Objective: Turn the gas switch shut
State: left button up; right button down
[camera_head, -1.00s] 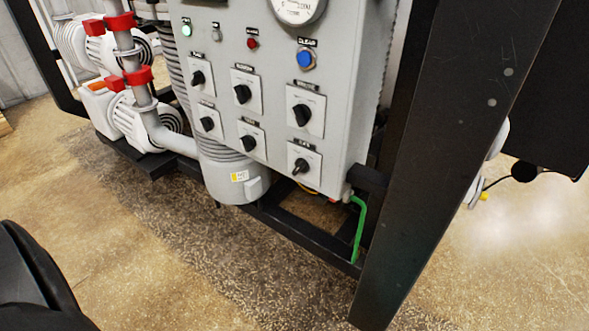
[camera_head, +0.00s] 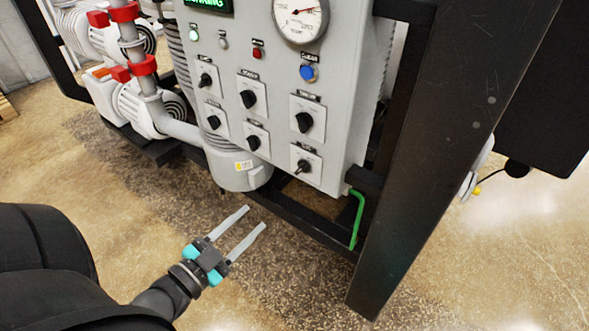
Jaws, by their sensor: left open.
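The grey control panel (camera_head: 335,130) carries several black rotary switches on white plates in two rows. The upper row has a left switch (camera_head: 205,80), a middle switch (camera_head: 248,98) and a right switch (camera_head: 304,121). The lower row has a left switch (camera_head: 214,121), a middle switch (camera_head: 254,142) and a right switch (camera_head: 303,165). Their labels are too small to read, so I cannot tell which is the gas switch. My left gripper (camera_head: 255,216) is open and empty, below and in front of the panel, apart from the switches. My right gripper is not in view.
A blue button (camera_head: 307,73), a red light (camera_head: 257,53) and a gauge (camera_head: 300,15) sit higher on the panel. A thick black frame post (camera_head: 430,150) stands at the right. A grey cylinder (camera_head: 238,170) hangs below the panel. Floor before it is clear.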

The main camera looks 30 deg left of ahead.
pick_arm(q)
jog(key=r, duration=0.1)
send_near(299, 171)
jog(key=w, duration=0.8)
jog(key=shift+w+d+f, duration=0.15)
jog(key=shift+d, duration=0.15)
grip_shut()
dwell(0.3)
